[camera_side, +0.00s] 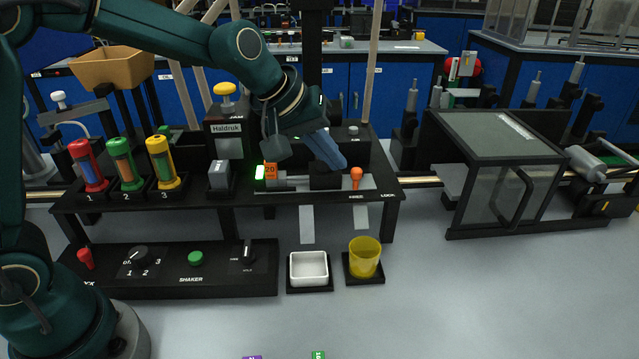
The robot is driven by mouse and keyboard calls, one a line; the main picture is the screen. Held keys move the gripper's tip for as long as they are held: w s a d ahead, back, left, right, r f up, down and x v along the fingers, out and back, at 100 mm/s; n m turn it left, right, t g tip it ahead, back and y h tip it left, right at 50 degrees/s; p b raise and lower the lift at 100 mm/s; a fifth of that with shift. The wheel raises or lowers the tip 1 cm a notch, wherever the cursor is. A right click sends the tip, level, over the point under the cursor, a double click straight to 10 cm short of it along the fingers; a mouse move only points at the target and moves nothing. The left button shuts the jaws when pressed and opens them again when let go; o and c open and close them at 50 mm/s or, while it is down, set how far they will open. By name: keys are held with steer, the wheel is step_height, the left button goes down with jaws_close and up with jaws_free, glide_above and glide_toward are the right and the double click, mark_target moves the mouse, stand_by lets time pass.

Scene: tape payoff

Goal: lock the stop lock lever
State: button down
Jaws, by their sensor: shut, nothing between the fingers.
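The stop lock lever (356,179) is a small upright lever with an orange knob, at the right part of the black bench. It stands by the left of two white labels; the right label reads LOCK. My gripper (341,166) reaches down from the upper left, its blue-grey fingers shut and empty. The fingertips are just left of and slightly above the orange knob. I cannot tell whether they touch it. The fingers hide part of the black block behind them.
Beside the gripper are a lit green display and an orange tag (270,170). Red, green and yellow (162,163) cylinders stand at left. In front are a shaker panel (180,283), a white dish (309,268) and a yellow cup (364,258). A glass-sided box (500,150) stands at right.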

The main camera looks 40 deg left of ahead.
steer(key=shift+w+d+f, duration=0.1)
steer(key=shift+w+f, duration=0.2)
steer(key=shift+f, duration=0.2)
steer(key=shift+w+d, duration=0.1)
steer(key=shift+d, duration=0.85)
stand_by(0.5)
steer(key=shift+w+d, duration=0.25)
steer(key=shift+d, duration=0.4)
steer(key=shift+w+d, duration=1.5)
steer(key=shift+w, duration=0.15)
stand_by(1.2)
